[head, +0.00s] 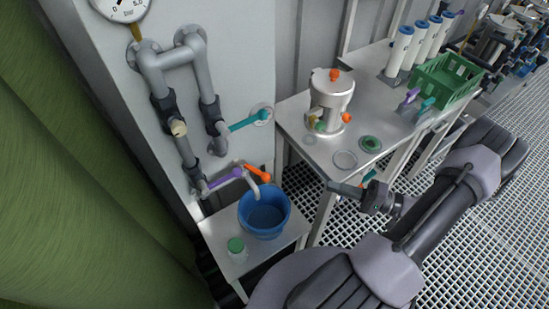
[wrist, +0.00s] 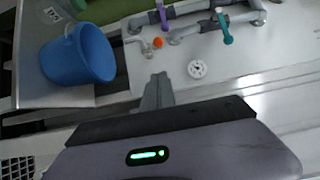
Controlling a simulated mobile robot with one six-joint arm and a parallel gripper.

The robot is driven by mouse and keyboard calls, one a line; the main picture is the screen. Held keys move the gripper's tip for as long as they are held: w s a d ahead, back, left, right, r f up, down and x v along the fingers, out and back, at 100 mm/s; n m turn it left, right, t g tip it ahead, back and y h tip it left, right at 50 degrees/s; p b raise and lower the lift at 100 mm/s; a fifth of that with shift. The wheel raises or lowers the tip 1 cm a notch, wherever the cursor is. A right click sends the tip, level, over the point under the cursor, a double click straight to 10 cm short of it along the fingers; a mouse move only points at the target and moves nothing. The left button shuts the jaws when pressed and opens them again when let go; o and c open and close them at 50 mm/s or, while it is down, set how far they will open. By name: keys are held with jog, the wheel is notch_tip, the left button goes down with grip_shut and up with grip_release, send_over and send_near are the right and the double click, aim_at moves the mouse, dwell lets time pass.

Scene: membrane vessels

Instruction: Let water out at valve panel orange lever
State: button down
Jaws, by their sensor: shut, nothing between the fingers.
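The orange lever (head: 257,173) sits low on the grey pipework of the valve panel, beside a purple lever (head: 225,177). It shows nearly end-on as an orange spot in the wrist view (wrist: 158,42). A pale spout (head: 254,191) bends down over the blue bucket (head: 264,230), which stands on a small white table; I cannot tell whether it holds water. My gripper (head: 332,186) is shut and empty, to the right of the bucket and apart from the lever. In the wrist view my shut fingers (wrist: 160,78) point toward the lever's side of the panel.
A teal lever (head: 250,120) is higher on the panel. A green-lidded jar (head: 237,247) stands in front of the bucket. A steel bench (head: 296,118) with a metal vessel (head: 331,90) and a green crate (head: 447,78) is behind my gripper. A green curtain (head: 70,170) hangs left.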

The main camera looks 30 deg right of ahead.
aim_at(268, 175)
jog(key=b+x, duration=0.3)
jog(key=x, duration=1.7)
jog(key=shift+s+a, duration=0.25)
jog(key=shift+a, duration=0.05)
jog(key=shift+r, duration=0.1)
jog(key=shift+s+a+b, duration=0.55)
jog(key=shift+a+b, duration=0.2)
jog(key=shift+b, duration=0.25)
jog(key=shift+d, duration=0.1)
